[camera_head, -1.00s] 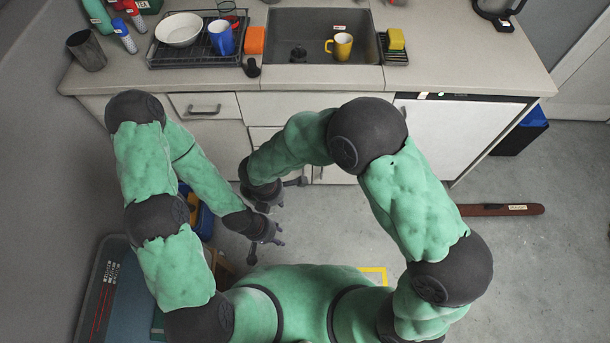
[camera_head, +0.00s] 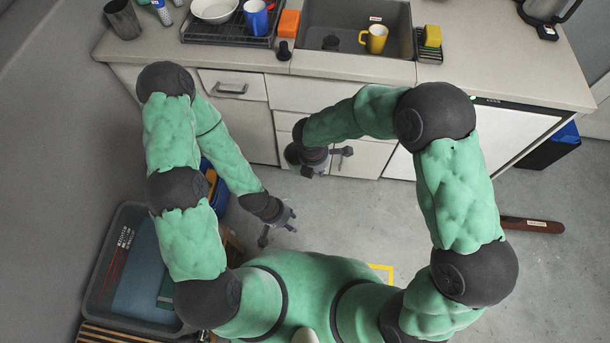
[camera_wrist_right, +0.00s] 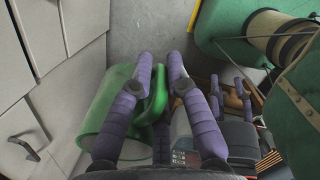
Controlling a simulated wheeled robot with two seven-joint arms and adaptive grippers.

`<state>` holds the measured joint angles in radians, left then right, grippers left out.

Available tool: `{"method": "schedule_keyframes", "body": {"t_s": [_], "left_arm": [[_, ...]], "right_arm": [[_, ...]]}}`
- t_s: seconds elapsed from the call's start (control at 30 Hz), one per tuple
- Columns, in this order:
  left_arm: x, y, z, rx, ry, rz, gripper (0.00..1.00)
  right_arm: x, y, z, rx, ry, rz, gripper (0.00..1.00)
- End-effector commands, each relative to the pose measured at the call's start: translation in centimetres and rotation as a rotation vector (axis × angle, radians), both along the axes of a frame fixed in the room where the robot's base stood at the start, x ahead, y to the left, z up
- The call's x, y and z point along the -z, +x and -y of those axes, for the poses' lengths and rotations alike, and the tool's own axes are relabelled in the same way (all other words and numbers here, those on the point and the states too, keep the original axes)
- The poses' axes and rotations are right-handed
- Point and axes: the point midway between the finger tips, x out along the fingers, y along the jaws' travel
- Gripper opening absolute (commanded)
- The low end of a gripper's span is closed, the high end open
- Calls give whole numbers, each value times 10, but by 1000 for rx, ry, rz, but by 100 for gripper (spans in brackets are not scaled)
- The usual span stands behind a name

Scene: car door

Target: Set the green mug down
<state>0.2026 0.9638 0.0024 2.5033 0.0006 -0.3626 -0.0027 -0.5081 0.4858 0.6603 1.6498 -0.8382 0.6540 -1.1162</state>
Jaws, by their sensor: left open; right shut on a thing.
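The green mug (camera_wrist_right: 103,108) is in the right wrist view, tilted, with its handle between my right fingers. My right gripper (camera_wrist_right: 162,62) is shut on it. In the head view my right gripper (camera_head: 322,160) is in front of the cabinet doors, below counter height in the picture; the mug is hard to make out there. My left gripper (camera_head: 282,226) is open and empty, lower and to the left of the right one. It also shows in the right wrist view (camera_wrist_right: 230,84), apart from the mug.
The counter (camera_head: 345,68) has a sink with a yellow mug (camera_head: 373,39), and a drying rack (camera_head: 226,30) with a white bowl and blue mug. Free counter lies right of the sink. A grey bin (camera_head: 125,275) stands at lower left. Cabinet fronts are close to my right gripper.

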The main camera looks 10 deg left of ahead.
Motion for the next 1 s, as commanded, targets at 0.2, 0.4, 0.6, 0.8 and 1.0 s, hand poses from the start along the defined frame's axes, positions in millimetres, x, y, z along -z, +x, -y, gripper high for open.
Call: {"method": "schedule_keyframes", "body": {"t_s": [0.2, 0.4, 0.6, 0.8, 1.0], "left_arm": [[4, 0, 0, 0, 0, 0, 41], [12, 0, 0, 0, 0, 0, 41], [12, 0, 0, 0, 0, 0, 41], [12, 0, 0, 0, 0, 0, 41], [11, 0, 0, 0, 0, 0, 41]], "right_arm": [[4, 22, 21, 0, 0, 1, 0], [14, 20, 20, -1, 0, 0, 0], [16, 21, 20, 0, 1, 1, 0], [16, 20, 19, 0, 1, 1, 0], [25, 2, 1, -8, -7, 4, 0]]}}
